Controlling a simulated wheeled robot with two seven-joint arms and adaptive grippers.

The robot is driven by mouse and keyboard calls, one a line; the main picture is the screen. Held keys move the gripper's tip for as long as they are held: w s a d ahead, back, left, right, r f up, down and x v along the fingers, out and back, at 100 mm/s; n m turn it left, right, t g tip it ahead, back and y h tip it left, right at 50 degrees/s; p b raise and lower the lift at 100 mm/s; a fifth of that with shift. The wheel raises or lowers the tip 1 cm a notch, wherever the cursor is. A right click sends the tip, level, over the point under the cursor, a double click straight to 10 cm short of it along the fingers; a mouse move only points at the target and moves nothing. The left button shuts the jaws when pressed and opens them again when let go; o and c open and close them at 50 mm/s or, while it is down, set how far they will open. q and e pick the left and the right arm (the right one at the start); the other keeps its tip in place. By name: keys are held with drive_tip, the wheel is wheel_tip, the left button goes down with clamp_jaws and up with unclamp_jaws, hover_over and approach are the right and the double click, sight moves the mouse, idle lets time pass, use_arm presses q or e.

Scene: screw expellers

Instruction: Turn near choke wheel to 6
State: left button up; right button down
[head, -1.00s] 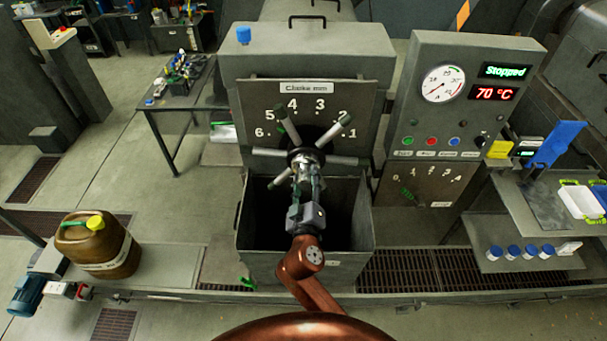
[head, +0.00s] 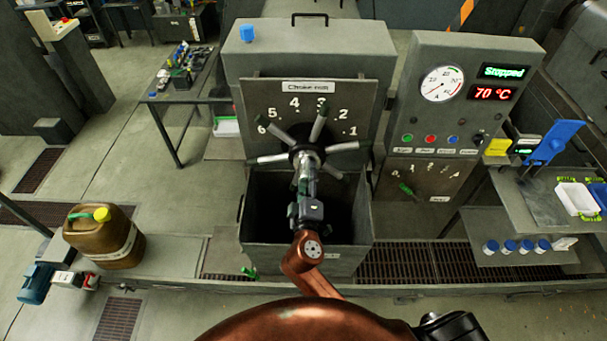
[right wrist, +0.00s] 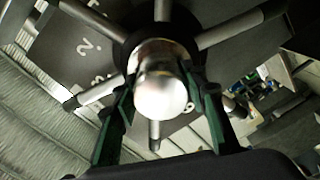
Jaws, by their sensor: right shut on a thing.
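The choke wheel (head: 345,146) has several grey spokes around a black centre and a bright metal hub. It stands in front of a plate marked "Choke mm" (head: 258,97) with numbers 1 to 6 in an arc. One spoke points up near the 3, another up-left below the 5 and 6. My right gripper (head: 307,180) is shut on the hub from the front. In the right wrist view its green fingers lie on both sides of the round hub (right wrist: 160,92). I cannot make out a pointer on the wheel. My left gripper is not in view.
An open grey bin (head: 256,225) lies below the wheel. A control cabinet (head: 408,85) reading "Stopped" and 70 °C stands to the right, with a smaller scale and green lever (head: 406,189). A brown canister (head: 100,240) stands at the left.

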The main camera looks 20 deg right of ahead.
drive_tip(key=c, duration=1.2)
unclamp_jaws()
drive_tip(key=v, duration=1.2)
drive_tip(key=shift+d, duration=0.15)
